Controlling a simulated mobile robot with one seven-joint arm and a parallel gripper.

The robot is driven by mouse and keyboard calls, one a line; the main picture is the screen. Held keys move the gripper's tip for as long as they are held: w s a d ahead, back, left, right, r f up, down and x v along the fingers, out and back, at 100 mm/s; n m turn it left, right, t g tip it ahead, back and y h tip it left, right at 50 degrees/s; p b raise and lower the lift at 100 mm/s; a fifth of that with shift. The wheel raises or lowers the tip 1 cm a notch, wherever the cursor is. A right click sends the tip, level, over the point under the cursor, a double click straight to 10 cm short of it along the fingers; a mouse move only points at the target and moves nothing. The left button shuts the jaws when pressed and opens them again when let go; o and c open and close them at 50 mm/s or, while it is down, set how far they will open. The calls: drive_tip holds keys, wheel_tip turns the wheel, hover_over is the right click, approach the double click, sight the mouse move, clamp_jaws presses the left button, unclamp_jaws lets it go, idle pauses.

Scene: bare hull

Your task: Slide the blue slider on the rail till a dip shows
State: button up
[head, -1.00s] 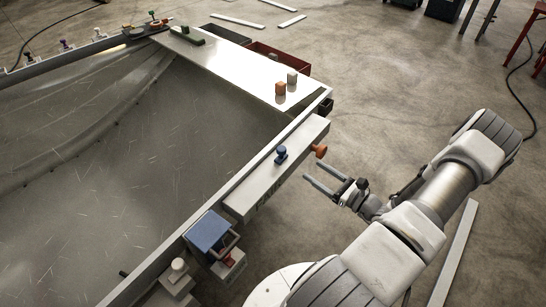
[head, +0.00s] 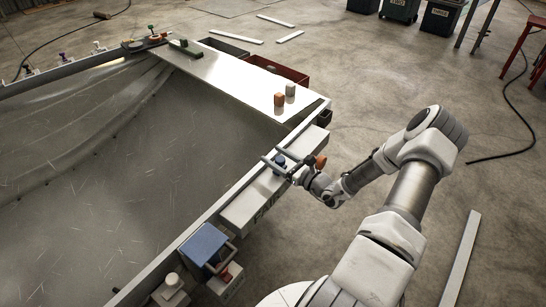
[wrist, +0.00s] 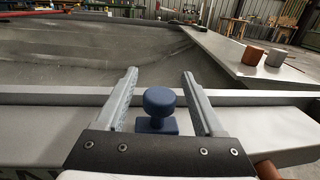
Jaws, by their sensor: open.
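The blue slider (head: 281,160) is a round knob on a small square base, sitting on the pale rail (head: 245,212) along the hull's edge. In the wrist view the slider (wrist: 159,101) stands upright between my fingers. My gripper (head: 272,153) is open, with one finger on each side of the knob and a visible gap to each. In the wrist view the fingertips of my gripper (wrist: 160,74) reach past the knob. No dip shows on the visible part of the rail (wrist: 262,128).
An orange knob (head: 320,161) sits at the rail's outer side, close to my gripper. A blue-topped box (head: 203,243) stands nearer along the edge. A white board (head: 225,68) holds an orange block (head: 279,99) and a grey block (head: 290,90). The floor at right is mostly clear.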

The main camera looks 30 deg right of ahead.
drive_tip(key=shift+w+a, duration=0.15)
drive_tip(key=shift+w, duration=0.4)
clamp_jaws()
idle(1.1)
